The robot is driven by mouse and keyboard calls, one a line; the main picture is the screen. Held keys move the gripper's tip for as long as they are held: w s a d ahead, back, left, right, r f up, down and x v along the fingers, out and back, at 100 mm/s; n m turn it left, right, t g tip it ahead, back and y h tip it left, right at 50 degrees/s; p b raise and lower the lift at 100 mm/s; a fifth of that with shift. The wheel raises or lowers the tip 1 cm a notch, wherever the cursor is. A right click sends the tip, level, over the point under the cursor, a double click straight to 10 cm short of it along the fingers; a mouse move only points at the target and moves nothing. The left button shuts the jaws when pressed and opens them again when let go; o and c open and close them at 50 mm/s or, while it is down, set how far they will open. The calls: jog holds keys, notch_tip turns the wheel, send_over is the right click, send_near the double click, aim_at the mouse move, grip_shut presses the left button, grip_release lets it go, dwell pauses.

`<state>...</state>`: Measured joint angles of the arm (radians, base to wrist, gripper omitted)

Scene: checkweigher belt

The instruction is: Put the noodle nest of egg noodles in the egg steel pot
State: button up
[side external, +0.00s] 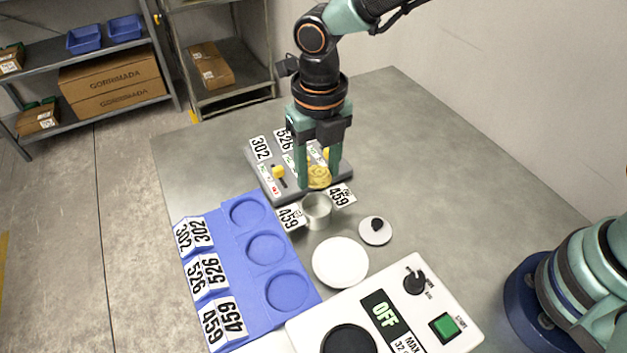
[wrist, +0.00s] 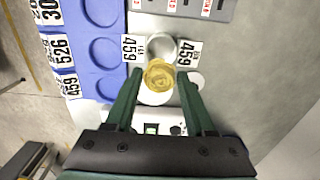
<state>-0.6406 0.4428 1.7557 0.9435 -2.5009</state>
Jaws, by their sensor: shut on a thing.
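My gripper (side external: 318,180) is shut on the yellow noodle nest (side external: 320,175), holding it between its two green fingers near the grey rack's front edge. In the wrist view the nest (wrist: 158,75) sits between the fingertips, with the steel pot (wrist: 160,47) just beyond it. In the side view the small open steel pot (side external: 316,210) stands on the table just in front of and below the nest. Tags reading 459 flank the pot; their smaller print is too small to read. The nest is apart from the pot in the side view.
A grey rack (side external: 262,180) with tags 302 and 526 stands behind the pot. A blue tray (side external: 257,222) with round recesses is at left. A white disc (side external: 340,262), a small lid (side external: 375,231) and a white control box (side external: 445,318) reading OFF are in front.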

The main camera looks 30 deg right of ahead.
jog(key=shift+w+d+f, duration=0.1)
jog(key=shift+w+f, duration=0.25)
jog(key=shift+f, duration=3)
jog(key=o, duration=1.4)
jog(key=shift+r, duration=3.45)
